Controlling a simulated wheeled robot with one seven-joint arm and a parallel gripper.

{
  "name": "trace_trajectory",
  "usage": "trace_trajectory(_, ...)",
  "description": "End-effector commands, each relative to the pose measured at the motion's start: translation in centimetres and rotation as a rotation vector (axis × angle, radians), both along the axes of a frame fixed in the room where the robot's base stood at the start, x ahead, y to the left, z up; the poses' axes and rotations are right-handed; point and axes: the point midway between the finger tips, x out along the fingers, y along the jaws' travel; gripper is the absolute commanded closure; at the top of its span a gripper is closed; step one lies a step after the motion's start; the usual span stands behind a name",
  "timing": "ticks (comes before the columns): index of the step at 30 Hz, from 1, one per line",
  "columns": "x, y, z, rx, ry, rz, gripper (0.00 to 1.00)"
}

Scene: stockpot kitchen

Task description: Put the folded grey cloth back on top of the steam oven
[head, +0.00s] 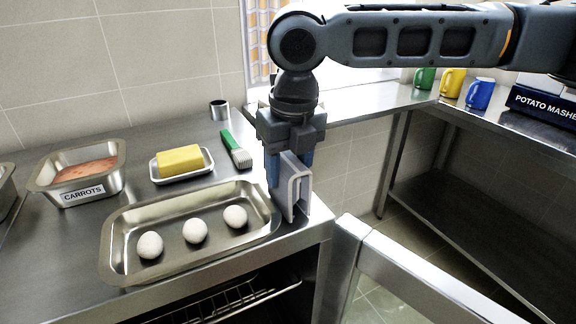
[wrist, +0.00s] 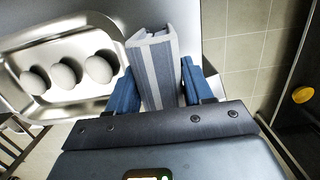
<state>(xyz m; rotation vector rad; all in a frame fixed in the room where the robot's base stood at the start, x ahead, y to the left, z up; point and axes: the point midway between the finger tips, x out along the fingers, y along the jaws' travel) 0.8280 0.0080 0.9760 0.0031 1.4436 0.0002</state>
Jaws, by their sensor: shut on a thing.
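My gripper (head: 290,172) points down and is shut on the folded grey cloth (head: 299,192), a thick grey fold with paler stripes held on edge. In the wrist view the cloth (wrist: 152,66) stands between the two blue fingers (wrist: 162,82). The cloth is over the right front corner of the steel top of the steam oven (head: 288,233), just right of the egg tray. I cannot tell whether its lower edge touches the steel. The oven's front stands open below, showing a wire rack.
A steel tray (head: 117,243) with three eggs lies left of the cloth. Behind it are a butter dish (head: 181,164), a green-handled brush (head: 236,150), a small steel cup (head: 219,110) and a carrots tin (head: 80,172). An open door (head: 420,270) juts out at right front.

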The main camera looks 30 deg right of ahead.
Motion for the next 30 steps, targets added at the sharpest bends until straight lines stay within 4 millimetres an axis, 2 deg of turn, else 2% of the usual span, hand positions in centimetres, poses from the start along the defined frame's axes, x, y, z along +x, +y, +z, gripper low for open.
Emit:
trace_trajectory(5,0.0,0.0,-0.3,0.002,0.001,0.0,0.88)
trace_trajectory(6,0.0,0.0,-0.3,0.001,0.001,0.0,0.45)
trace_trajectory(13,0.0,0.0,-0.2,0.0,0.0,0.0,0.24)
trace_trajectory(23,0.0,0.0,0.2,-0.001,-0.001,0.0,0.24)
trace_trajectory(26,-0.1,0.0,1.5,0.001,-0.002,0.0,0.24)
trace_trajectory(30,-0.4,0.0,4.1,0.001,-0.003,0.0,0.24)
